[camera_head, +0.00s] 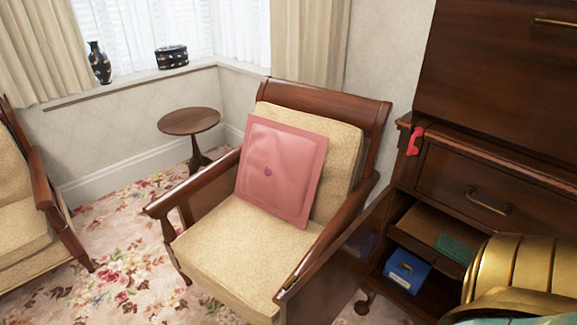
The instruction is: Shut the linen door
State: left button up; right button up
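The lower door (335,268) of a dark wooden cabinet (470,180) at the right stands open. It is swung out to the left, and its free edge reaches toward the front of the view, beside the armchair. I take it to be the linen door, but no label shows. Inside the open compartment are a blue box (406,271) on the bottom and a green item (455,248) on a shelf above. The right part of the compartment is hidden. Neither my left nor my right gripper is in view.
An armchair (225,245) with a pink cushion (281,168) stands left of the door, close to it. A small round table (189,121) is behind. A red object (415,141) sits at the cabinet's left edge. Flowered carpet (125,270) is free between the chairs.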

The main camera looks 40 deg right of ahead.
aim_at(323, 291)
jog(key=i+j+z, duration=0.15)
jog(key=i+z, duration=0.15)
jog(key=i+j+z, duration=0.3)
jog(key=i, duration=0.15)
jog(key=i+j+z, duration=0.1)
jog(key=z, duration=0.35)
jog(key=i+j+z, duration=0.15)
jog(key=z, duration=0.3)
jog(key=j+z, duration=0.2)
jog(key=z, duration=0.25)
jog(key=i+j+z, duration=0.1)
jog(key=z, duration=0.35)
jog(key=j+z, duration=0.6)
jog(key=z, duration=0.15)
jog(key=j+z, duration=0.35)
